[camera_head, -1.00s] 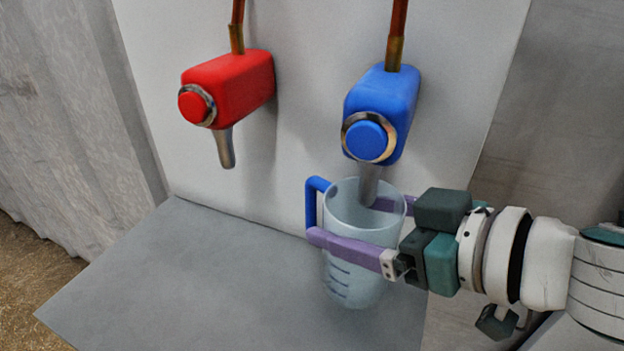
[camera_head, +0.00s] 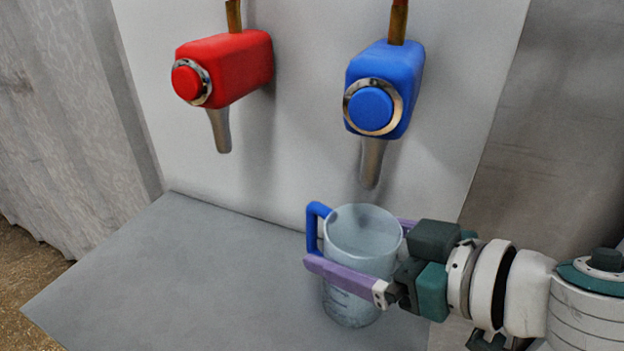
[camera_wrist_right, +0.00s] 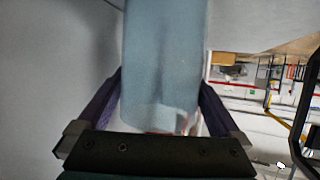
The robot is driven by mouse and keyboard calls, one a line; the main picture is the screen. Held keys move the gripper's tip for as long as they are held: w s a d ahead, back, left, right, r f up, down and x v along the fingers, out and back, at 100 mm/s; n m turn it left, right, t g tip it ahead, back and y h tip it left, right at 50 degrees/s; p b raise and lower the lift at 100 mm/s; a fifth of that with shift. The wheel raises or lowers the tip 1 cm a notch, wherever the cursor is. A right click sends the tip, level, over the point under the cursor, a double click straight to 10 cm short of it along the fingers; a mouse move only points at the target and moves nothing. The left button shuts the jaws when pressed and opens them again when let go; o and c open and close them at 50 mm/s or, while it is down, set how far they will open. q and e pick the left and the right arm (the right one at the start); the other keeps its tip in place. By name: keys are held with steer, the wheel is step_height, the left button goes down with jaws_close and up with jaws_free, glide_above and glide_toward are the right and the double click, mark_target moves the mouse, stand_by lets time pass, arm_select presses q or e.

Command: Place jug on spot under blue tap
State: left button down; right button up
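The jug (camera_head: 362,232) is translucent pale blue with a blue handle (camera_head: 313,228) on its left. It is upright below the spout of the blue tap (camera_head: 382,95), with a gap between spout and rim. My right gripper (camera_head: 350,248) comes in from the right, its purple fingers around the jug, shut on it. The jug (camera_wrist_right: 163,65) also fills the space between the fingers in the right wrist view. Its base is over the grey shelf (camera_head: 190,270); I cannot tell whether it touches. No marked spot shows. My left gripper is not in view.
A red tap (camera_head: 228,68) is on the pale back panel (camera_head: 300,120), left of the blue one. The shelf's left part is bare. A corrugated grey wall (camera_head: 75,120) stands at the left.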

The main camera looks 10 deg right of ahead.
steer(key=shift+r, duration=0.1)
steer(key=s+d+r+m+t+h, duration=0.1)
steer(key=s+d+r+m+h, duration=0.35)
steer(key=s+d, duration=0.35)
steer(key=s+f+g+h, duration=0.2)
steer(key=s+f+g, duration=0.3)
steer(key=s+g, duration=0.3)
steer(key=s, duration=0.4)
steer(key=shift+s+a+g, duration=0.15)
steer(key=shift+s+g, duration=0.15)
steer(key=shift+s, duration=0.1)
